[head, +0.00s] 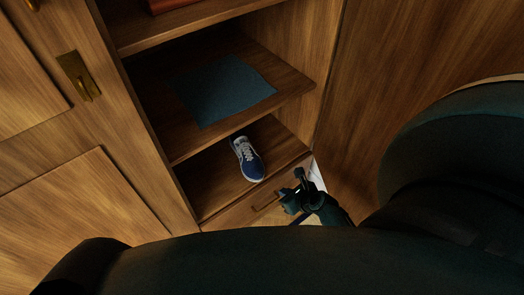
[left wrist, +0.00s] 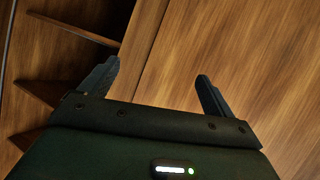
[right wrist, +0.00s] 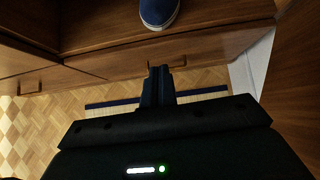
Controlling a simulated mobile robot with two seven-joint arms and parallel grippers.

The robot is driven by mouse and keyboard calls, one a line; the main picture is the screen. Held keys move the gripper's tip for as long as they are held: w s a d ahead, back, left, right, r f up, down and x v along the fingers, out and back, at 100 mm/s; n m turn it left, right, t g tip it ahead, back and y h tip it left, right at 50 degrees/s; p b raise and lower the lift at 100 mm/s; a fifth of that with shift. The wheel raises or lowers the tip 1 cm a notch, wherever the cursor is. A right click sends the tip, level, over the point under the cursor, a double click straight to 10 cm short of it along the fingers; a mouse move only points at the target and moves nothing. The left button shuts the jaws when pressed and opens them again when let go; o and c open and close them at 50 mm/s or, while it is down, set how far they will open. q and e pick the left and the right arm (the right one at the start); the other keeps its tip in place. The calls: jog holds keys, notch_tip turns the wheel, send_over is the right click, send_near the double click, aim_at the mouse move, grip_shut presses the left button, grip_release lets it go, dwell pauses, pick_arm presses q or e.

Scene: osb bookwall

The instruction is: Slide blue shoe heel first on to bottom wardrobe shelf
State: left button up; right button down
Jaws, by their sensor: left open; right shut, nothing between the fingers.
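The blue shoe (head: 248,160) with white laces lies on the bottom wardrobe shelf (head: 210,190). Its blue toe points toward the shelf's front edge and its heel points inward. The toe also shows at the top of the right wrist view (right wrist: 158,12). My right gripper (head: 300,178) is shut and empty, in front of and below the shelf edge, apart from the shoe. It shows closed in the right wrist view (right wrist: 160,72). My left gripper (left wrist: 158,75) is open and empty, facing a wooden panel; it is not seen in the head view.
A folded blue cloth (head: 225,90) lies on the shelf above. A drawer front with a handle (head: 266,201) is below the bottom shelf. A wooden door (head: 400,60) stands at the right, and a closed door with a brass handle (head: 80,77) at the left.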

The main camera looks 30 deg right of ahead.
pick_arm(q)
jog(key=f+b, duration=0.1)
jog(key=b, duration=0.2)
jog(key=f+m+t+b, duration=0.1)
jog(key=b, duration=0.3)
jog(key=f+m+b, duration=0.1)
jog(key=b, duration=0.3)
jog(key=shift+s+a+f+t, duration=0.35)
jog(key=shift+s+f+t, duration=0.05)
pick_arm(e)
jog(key=w+r+x, duration=0.1)
jog(key=x, duration=1.1)
jog(key=shift+w+m, duration=0.3)
jog(key=shift+w, duration=0.3)
jog(key=shift+a, duration=0.1)
